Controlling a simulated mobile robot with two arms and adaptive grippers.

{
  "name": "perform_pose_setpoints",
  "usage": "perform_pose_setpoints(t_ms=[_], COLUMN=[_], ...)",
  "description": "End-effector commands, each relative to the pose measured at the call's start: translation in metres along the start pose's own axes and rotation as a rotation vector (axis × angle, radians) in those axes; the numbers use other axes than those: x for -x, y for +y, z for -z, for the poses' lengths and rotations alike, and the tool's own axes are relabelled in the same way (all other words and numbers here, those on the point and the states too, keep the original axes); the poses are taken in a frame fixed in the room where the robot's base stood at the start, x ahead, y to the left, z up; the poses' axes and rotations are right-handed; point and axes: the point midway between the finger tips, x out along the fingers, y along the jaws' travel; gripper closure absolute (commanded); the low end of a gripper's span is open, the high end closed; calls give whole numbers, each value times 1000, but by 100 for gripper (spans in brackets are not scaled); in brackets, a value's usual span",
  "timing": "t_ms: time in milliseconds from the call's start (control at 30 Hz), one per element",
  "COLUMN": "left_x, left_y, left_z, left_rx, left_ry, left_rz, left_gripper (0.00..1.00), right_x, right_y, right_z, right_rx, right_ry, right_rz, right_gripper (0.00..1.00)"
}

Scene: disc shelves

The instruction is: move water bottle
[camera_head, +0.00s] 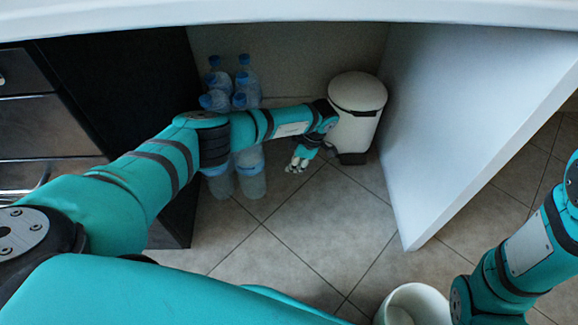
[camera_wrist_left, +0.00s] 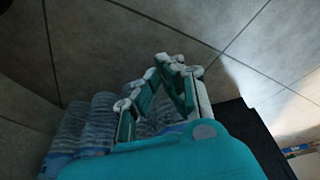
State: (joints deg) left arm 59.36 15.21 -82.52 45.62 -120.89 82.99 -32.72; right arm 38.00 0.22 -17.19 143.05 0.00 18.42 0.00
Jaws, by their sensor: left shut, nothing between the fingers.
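Several clear water bottles (camera_head: 251,174) with blue labels and caps stand upright on the floor tiles, in the recess under the counter. My left arm crosses in front of them and hides their middle parts. My left gripper (camera_head: 297,166) is low over the floor, right of the nearest bottles and apart from them. It is shut and empty. In the left wrist view my gripper (camera_wrist_left: 172,60) has its fingertips together, and ribbed bottles (camera_wrist_left: 97,125) lie left of it in the picture. My right arm is at the right edge; its gripper is out of view.
A white pedal bin (camera_head: 356,100) stands behind and right of my left gripper. A white panel (camera_head: 455,110) bounds the recess on the right, a dark cabinet (camera_head: 140,80) on the left. A white round container (camera_head: 418,303) is at the front. The tiles between are clear.

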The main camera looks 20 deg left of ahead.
Motion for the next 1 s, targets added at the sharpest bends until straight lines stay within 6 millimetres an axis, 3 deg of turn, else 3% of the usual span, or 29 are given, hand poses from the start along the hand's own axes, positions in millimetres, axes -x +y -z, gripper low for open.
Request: perform_pose_setpoints(t_ms=[33,433,500,700,1000], left_x=[-15,-100,-96,-100,-99], left_y=[-1,-1,1,0,-1], left_z=[-1,-2,13,32,38], left_rx=[1,1,2,1,1], left_ry=[1,-1,-2,-3,-3], left_rz=[3,2,0,1,1], left_gripper=[100,100,100,100,100], right_x=[3,54,52,58,59], right_y=[-2,-14,-13,-14,-15], right_z=[7,25,24,27,27], right_rx=[2,2,2,2,2], right_ry=[16,19,18,20,20], right_rz=[5,7,7,8,8], right_gripper=[60,60,60,60,60])
